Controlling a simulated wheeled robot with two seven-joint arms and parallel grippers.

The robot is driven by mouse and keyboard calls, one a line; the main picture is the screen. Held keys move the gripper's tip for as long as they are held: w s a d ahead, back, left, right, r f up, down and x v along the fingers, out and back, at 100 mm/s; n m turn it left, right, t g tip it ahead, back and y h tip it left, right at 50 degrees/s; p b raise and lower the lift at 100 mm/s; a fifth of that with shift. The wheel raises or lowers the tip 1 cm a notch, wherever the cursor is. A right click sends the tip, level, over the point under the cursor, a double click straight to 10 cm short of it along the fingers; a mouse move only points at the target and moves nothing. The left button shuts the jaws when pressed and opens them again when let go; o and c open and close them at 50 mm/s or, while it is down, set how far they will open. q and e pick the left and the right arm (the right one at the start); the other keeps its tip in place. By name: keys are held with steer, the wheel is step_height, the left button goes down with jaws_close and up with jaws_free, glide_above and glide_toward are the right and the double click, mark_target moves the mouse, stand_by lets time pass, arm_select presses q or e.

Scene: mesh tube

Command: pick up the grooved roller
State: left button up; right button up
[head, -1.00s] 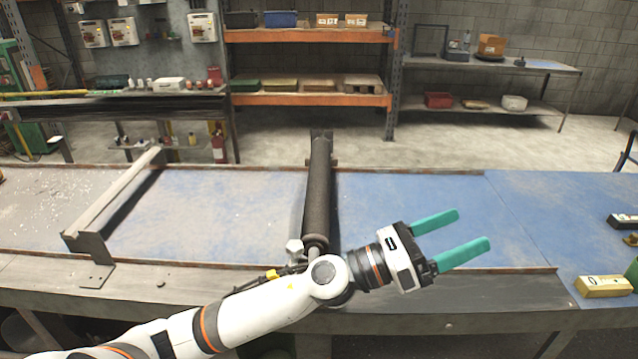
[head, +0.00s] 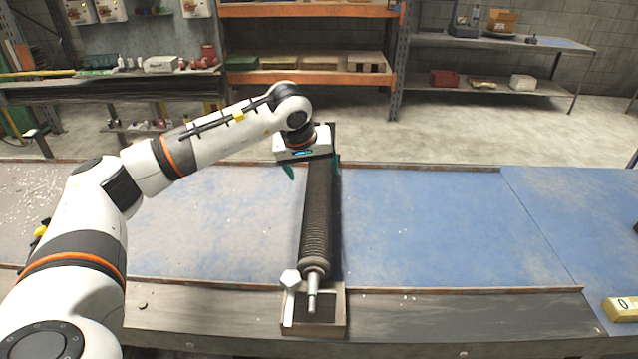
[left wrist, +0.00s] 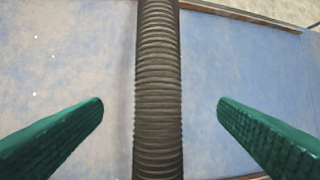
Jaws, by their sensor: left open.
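The grooved roller (head: 317,220) is a long dark cylinder with a pale metal shaft at its near end. It lies lengthwise across the blue table, its near end over a small frame at the front edge. My left gripper (head: 313,168) is above its far part, pointing down, and hides some of it. In the left wrist view, the roller (left wrist: 158,90) runs upright between the two green fingers of the left gripper (left wrist: 160,115), which are wide apart with a gap on each side. My right gripper is not in view.
The blue table (head: 420,225) is clear to the right of the roller. A yellow block (head: 622,308) lies at the right edge. A small metal frame (head: 338,312) with a white knob (head: 290,279) is at the roller's near end. Shelves (head: 310,77) stand behind.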

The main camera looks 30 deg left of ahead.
mark_target(317, 181)
arm_select(q)
steer(key=x, duration=0.3)
steer(key=shift+w+f+p, duration=0.2)
steer(key=shift+f+p, duration=0.1)
steer(key=shift+p, duration=0.05)
steer(key=shift+w+f, duration=0.1)
steer(key=shift+f, duration=0.15)
steer(key=p+x, duration=0.2)
steer(key=x, duration=0.2)
steer(key=shift+f, duration=0.2)
steer(key=shift+a+f, duration=0.1)
steer(key=shift+f, duration=0.3)
steer(key=shift+r, duration=0.1)
steer(key=c, duration=1.6)
steer(key=shift+r, duration=0.1)
steer(key=shift+c, duration=0.9)
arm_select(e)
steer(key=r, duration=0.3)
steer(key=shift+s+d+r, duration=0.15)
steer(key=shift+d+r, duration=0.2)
